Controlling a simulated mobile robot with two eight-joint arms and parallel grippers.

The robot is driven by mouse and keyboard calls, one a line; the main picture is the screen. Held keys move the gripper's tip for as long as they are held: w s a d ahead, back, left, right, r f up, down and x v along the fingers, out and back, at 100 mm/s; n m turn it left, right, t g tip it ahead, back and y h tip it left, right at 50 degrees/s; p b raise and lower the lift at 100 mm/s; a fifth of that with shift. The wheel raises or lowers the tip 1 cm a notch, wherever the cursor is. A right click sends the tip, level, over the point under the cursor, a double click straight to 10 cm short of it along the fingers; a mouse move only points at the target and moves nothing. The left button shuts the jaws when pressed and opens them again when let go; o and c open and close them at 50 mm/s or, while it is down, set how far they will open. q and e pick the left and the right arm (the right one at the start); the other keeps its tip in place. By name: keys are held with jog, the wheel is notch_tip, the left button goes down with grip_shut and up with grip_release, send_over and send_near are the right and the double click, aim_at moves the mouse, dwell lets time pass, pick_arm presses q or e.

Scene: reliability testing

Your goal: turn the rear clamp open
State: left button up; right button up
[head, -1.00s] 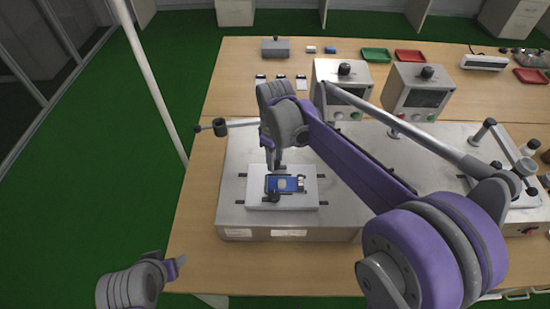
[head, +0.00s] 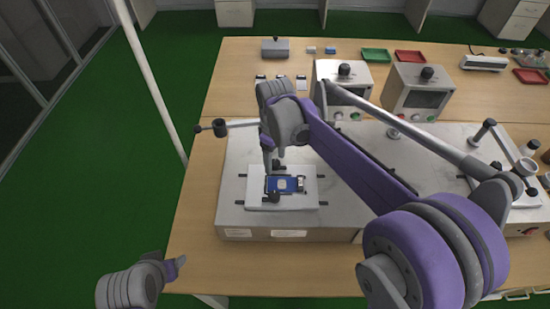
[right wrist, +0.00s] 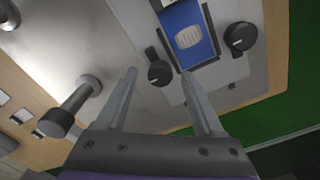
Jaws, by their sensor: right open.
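A blue device (head: 290,184) with a pale label lies in a fixture on the light plate (head: 305,202). In the right wrist view the blue device (right wrist: 203,50) sits between two black clamp knobs. The rear clamp knob (right wrist: 158,74) is at its left, the front clamp knob (right wrist: 238,39) at its right. In the head view my right gripper (head: 271,163) hides the rear knob. My left gripper (head: 178,264) is at lower left, away from the fixture; its opening is unclear.
A lever with a black end (head: 219,127) sticks out left behind the fixture. Two control boxes (head: 341,87) (head: 416,91) stand behind the metal platform (head: 232,217). Green (head: 376,55) and red (head: 409,56) trays lie at the back. The table's front left is clear.

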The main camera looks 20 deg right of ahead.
aim_at(275, 163)
notch_tip(275, 163, up, 10)
jog(key=shift+r+p, duration=0.25)
jog(key=shift+p, duration=0.05)
dwell(0.4)
jog(key=s+d+f+m+t, duration=0.2)
jog(key=s+f+m, duration=0.2)
jog(key=s, duration=0.6)
jog(key=s+d+f+m+t, duration=0.2)
jog(key=s+f+m+t, duration=0.1)
jog(key=s+f, duration=0.5)
jog(key=shift+s+d+f+m+t, duration=0.2)
jog(key=shift+s+f+m+t, duration=0.3)
jog(key=shift+s, duration=0.65)
jog(key=shift+r+g, duration=0.15)
jog(key=shift+g, duration=0.15)
jog(key=shift+c, duration=1.5)
